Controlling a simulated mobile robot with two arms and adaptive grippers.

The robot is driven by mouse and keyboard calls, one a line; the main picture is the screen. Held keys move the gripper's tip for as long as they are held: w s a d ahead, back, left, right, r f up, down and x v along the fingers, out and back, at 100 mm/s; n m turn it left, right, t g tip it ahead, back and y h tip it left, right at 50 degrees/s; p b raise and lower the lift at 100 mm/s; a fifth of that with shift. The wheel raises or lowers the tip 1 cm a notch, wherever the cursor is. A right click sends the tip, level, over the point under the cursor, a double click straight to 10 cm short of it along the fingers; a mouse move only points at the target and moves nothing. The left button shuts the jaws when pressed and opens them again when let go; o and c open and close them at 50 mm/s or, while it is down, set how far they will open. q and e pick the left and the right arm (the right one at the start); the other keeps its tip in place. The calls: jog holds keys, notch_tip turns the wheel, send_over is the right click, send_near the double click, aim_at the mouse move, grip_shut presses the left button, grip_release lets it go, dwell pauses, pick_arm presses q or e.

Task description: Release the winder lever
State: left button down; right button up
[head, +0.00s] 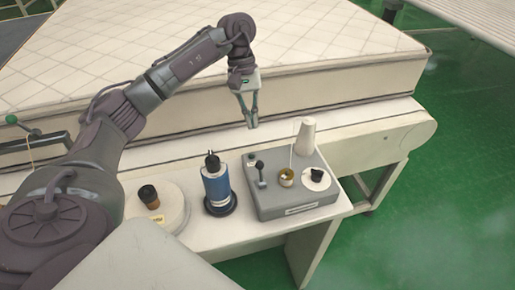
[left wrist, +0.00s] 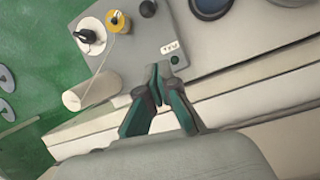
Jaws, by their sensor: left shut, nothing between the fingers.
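The winder is a grey box (head: 273,212) on the white side table in the head view. Its black-knobbed lever (head: 260,172) stands roughly upright at the box's left; the knob also shows at the top of the left wrist view (left wrist: 147,8). A brass bobbin (head: 287,177) sits to the right of the lever, with a thin thread by it. My left gripper (head: 252,125) is shut and empty, pointing down above the strip behind the winder. In the left wrist view its tips (left wrist: 164,68) are apart from the lever, near the box's edge. My right gripper is out of view.
A white thread cone (head: 305,137) and a white disc with a black knob (head: 317,174) are at the winder's right. A blue cylinder (head: 216,185) and a brown-knobbed round base (head: 172,210) stand left. A quilted mattress (head: 130,50) lies behind.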

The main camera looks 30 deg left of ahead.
aim_at(260, 171)
pick_arm(q)
jog(key=p+x, duration=0.1)
jog(key=x, duration=0.3)
jog(key=shift+f+p, duration=0.35)
jog(key=shift+f, duration=0.05)
jog(key=p+x, duration=0.1)
jog(key=x, duration=0.4)
jog(key=shift+d+f+p, duration=0.1)
jog(key=shift+d+p, duration=0.05)
jog(key=shift+p, duration=0.2)
jog(key=shift+s+d+r+p, duration=0.3)
jog(key=shift+s+r+p, duration=0.2)
jog(key=shift+r+p, duration=0.1)
jog(key=shift+s+d+r+p, duration=0.35)
jog(key=shift+s+r+p, duration=0.2)
jog(key=shift+s+d+r, duration=0.1)
jog(key=shift+s+d, duration=0.1)
jog(key=shift+s, duration=0.1)
jog(key=shift+w, duration=0.1)
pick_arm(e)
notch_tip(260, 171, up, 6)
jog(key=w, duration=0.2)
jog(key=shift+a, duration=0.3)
pick_arm(q)
jog(key=shift+a, duration=0.1)
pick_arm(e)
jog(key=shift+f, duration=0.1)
